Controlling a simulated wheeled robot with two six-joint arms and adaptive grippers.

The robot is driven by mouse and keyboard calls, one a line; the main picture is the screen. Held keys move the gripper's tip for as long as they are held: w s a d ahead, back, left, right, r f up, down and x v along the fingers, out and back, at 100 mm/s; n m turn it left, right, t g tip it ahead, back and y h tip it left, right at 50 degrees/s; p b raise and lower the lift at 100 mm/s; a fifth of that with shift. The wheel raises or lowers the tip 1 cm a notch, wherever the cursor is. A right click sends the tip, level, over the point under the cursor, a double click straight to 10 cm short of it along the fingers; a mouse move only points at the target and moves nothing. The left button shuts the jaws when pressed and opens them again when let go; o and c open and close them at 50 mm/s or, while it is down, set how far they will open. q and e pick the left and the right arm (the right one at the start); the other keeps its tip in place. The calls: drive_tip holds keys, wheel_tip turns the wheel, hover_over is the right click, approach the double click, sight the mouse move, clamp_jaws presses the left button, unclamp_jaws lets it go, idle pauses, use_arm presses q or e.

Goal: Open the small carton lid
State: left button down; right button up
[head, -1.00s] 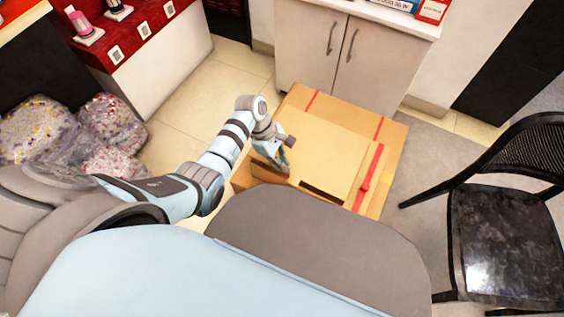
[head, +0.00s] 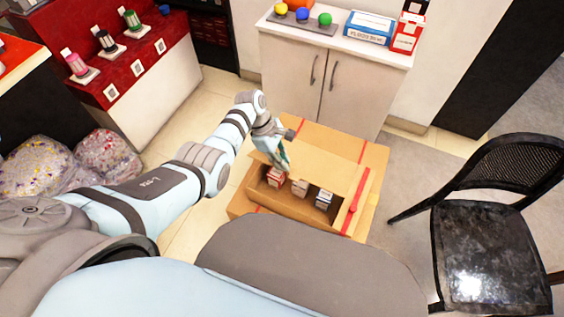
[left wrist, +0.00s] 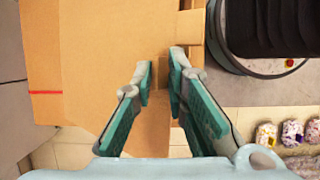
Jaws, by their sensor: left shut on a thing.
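The brown cardboard carton (head: 245,208) stands on the floor in front of the cabinet, with red tape strips on it. Its lid (head: 320,160) is raised at the near side, leaving a gap through which several small boxes show inside. My left gripper (head: 281,164) is at the lid's near left edge, shut on it. In the left wrist view, the fingers of my left gripper (left wrist: 161,85) stand on either side of a thin cardboard edge, and the lid (left wrist: 100,50) spreads out to the upper left. My right gripper is not in view.
A two-door cabinet (head: 290,75) stands right behind the carton. A black chair (head: 495,250) is to the right. Clear bags of bits (head: 105,155) lie at the left by a red-topped counter (head: 125,70). Tiled floor is free left of the carton.

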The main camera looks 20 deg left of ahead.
use_arm(q)
drive_tip(key=c, duration=1.8)
unclamp_jaws()
drive_tip(key=shift+o, duration=0.2)
drive_tip(key=v, duration=1.2)
